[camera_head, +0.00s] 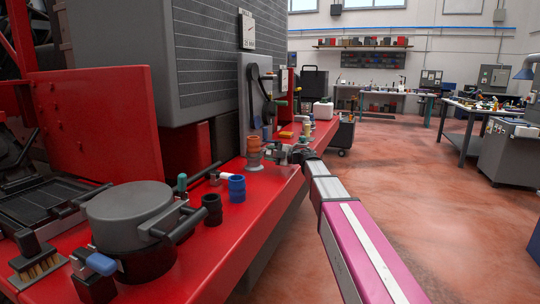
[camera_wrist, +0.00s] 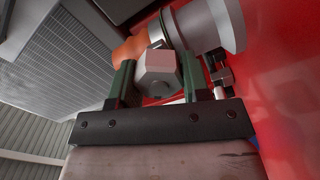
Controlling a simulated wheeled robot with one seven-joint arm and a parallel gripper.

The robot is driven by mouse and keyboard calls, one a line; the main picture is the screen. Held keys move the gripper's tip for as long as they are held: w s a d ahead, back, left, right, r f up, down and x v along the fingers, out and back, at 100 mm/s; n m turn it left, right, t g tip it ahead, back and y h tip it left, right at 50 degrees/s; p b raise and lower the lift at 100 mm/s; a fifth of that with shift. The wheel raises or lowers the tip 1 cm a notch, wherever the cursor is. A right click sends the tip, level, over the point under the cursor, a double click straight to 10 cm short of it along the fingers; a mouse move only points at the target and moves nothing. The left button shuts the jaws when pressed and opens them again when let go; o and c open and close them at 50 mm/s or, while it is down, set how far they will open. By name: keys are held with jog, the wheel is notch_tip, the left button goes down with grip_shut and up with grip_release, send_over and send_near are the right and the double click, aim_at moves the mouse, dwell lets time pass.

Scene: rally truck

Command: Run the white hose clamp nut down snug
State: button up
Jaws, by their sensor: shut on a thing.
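The hose clamp nut (camera_wrist: 158,70) is a pale grey-white, six-sided block in the wrist view. My gripper (camera_wrist: 156,76) has its dark green fingers on either side of it and is shut on it. In the head view, my gripper (camera_head: 284,153) reaches the red ledge beside an orange ribbed hose stub (camera_head: 253,147). The nut is too small to make out there, and its thread is hidden.
On the red ledge (camera_head: 225,220) stand a grey lidded pot (camera_head: 130,215), a black sleeve (camera_head: 212,208), a blue sleeve (camera_head: 237,188) and a brush (camera_head: 38,262). A red upright panel (camera_head: 95,120) rises at left. The floor at right is open.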

jog(key=o, duration=0.9)
jog(key=shift+d, duration=0.1)
jog(key=shift+o, duration=0.2)
jog(key=v, duration=1.1)
